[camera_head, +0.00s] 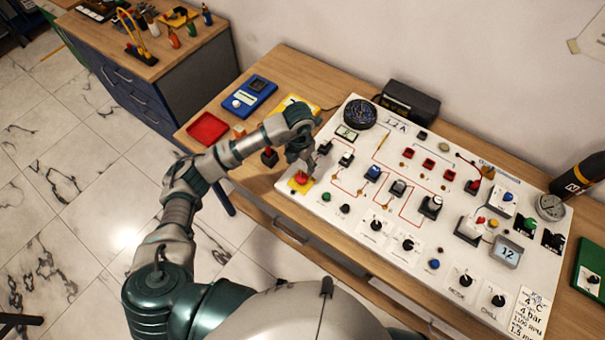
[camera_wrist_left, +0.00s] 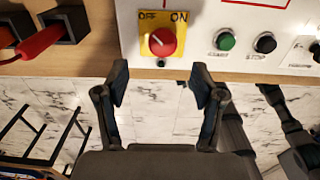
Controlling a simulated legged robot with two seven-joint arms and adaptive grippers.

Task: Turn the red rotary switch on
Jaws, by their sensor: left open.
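The red rotary switch (camera_head: 301,178) sits on a yellow plate at the left front corner of the white panel (camera_head: 330,205). In the left wrist view the red knob (camera_wrist_left: 162,41) shows on its yellow plate (camera_wrist_left: 180,53), marked OFF on the left and ON on the right. A white line on the knob points up and left, towards OFF. My left gripper (camera_head: 302,160) is over the switch in the head view. In the left wrist view its two fingers (camera_wrist_left: 160,83) are open and apart, with nothing between them, and the knob lies ahead of the gap. My right gripper is not in view.
Green and black buttons (camera_wrist_left: 226,40) sit right of the switch. A red-handled thing (camera_wrist_left: 38,43) is at the left in the wrist view. The panel carries several switches and knobs.

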